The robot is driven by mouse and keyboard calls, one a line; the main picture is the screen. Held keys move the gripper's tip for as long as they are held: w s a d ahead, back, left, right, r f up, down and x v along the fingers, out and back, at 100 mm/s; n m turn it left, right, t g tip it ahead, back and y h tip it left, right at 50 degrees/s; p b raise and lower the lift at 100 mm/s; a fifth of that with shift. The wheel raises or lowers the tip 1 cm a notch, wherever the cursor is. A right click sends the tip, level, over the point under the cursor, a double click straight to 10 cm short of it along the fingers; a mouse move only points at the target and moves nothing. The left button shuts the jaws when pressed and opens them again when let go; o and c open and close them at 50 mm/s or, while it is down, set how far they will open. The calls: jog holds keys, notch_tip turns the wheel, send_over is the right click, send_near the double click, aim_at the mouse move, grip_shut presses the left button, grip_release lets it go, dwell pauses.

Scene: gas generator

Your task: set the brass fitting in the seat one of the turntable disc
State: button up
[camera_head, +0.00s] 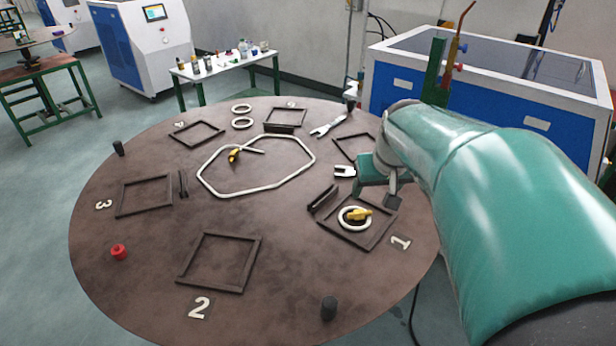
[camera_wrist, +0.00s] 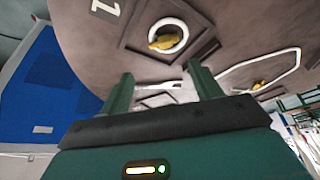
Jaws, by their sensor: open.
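The brown turntable disc (camera_head: 265,300) carries square dark frames beside numbers. Seat one, a frame (camera_head: 343,236) by the white 1 (camera_head: 400,242), holds a white ring (camera_head: 345,223). A brass-yellow fitting (camera_head: 359,213) lies in or across that ring; I cannot tell how deep it sits. It also shows in the wrist view (camera_wrist: 163,43). A second yellow piece (camera_head: 234,155) lies by the white loop mid-disc. My gripper (camera_wrist: 163,88) is open, with nothing between its fingers. In the head view it is beside seat one, towards the back right, partly hidden by my arm.
A white cord-like loop (camera_head: 236,193) lies mid-disc. Loose white rings (camera_head: 242,123), a wrench (camera_head: 327,126), a red knob (camera_head: 118,252) and black pegs (camera_head: 328,308) are on the disc. A blue-and-white machine (camera_head: 490,118) stands behind at right.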

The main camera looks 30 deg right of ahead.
jog(key=s+a+n+y, duration=0.1)
jog(key=s+a+n, duration=0.1)
jog(key=a, duration=1.1)
jog(key=s+a+n+t+y, duration=0.1)
jog(key=s+a+n, duration=0.2)
jog(key=a, duration=0.9)
jog(key=shift+s+a, duration=0.3)
jog(key=shift+a, duration=0.05)
